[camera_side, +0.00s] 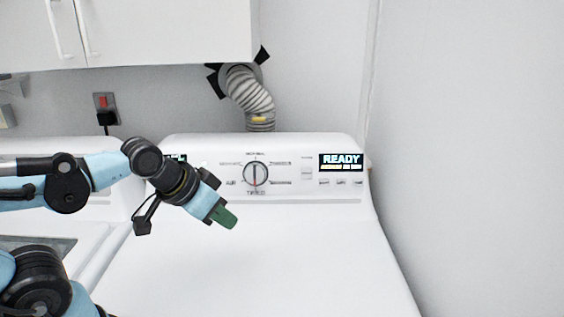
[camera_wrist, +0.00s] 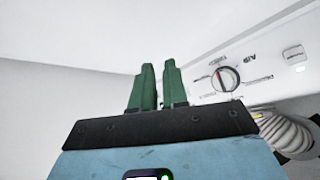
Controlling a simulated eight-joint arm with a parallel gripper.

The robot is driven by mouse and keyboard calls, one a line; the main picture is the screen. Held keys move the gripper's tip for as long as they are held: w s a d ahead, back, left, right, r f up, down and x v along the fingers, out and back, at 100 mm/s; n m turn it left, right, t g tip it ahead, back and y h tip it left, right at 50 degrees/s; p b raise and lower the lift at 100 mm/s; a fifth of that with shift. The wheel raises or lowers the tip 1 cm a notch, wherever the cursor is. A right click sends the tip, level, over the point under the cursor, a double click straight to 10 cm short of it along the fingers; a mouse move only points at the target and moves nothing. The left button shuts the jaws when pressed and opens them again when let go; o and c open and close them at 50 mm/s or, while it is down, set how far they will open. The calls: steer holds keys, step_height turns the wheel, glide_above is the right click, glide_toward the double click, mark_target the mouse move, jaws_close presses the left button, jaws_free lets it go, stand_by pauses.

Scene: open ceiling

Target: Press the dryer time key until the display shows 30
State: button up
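The dryer display (camera_side: 341,162) is lit and reads READY, with a smaller line below it too small to read surely. A row of small keys (camera_side: 341,183) sits under the display; their labels are too small to tell which is the time key. My gripper (camera_side: 228,217) is in front of the dryer panel, left of and below the keys, apart from the panel and pointing down to the right. In the wrist view its two green fingers (camera_wrist: 158,75) are close together with a narrow gap, holding nothing. The display is not visible in the wrist view.
A round dial (camera_side: 255,174) is on the panel left of the keys; it also shows in the wrist view (camera_wrist: 226,79). A ribbed vent hose (camera_side: 251,94) rises behind the dryer. White cabinets (camera_side: 165,28) hang above left. The dryer top (camera_side: 300,260) is clear.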

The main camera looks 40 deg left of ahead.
mark_target(358, 183)
jaws_close()
steer(key=shift+w, duration=0.1)
stand_by(1.0)
steer(key=w+d+r+m+t, duration=0.1)
steer(key=w+d+r+m, duration=0.1)
steer(key=w, duration=0.6)
steer(key=w+d+r+m+t, duration=0.2)
steer(key=w+d+m, duration=0.1)
steer(key=w, duration=0.6)
steer(key=w+d+f+m+t+h, duration=0.1)
steer(key=w+d+f+m, duration=0.3)
steer(key=w+d, duration=0.5)
steer(key=shift+w+d+f+t, duration=0.15)
steer(key=shift+w+f+t, duration=0.55)
steer(key=shift+w+f, duration=0.7)
steer(key=shift+w+r, duration=0.25)
steer(key=w+a+f, duration=0.3)
steer(key=w+a, duration=0.2)
steer(key=a, duration=0.1)
steer(key=shift+w, duration=0.4)
steer(key=shift+w, duration=0.1)
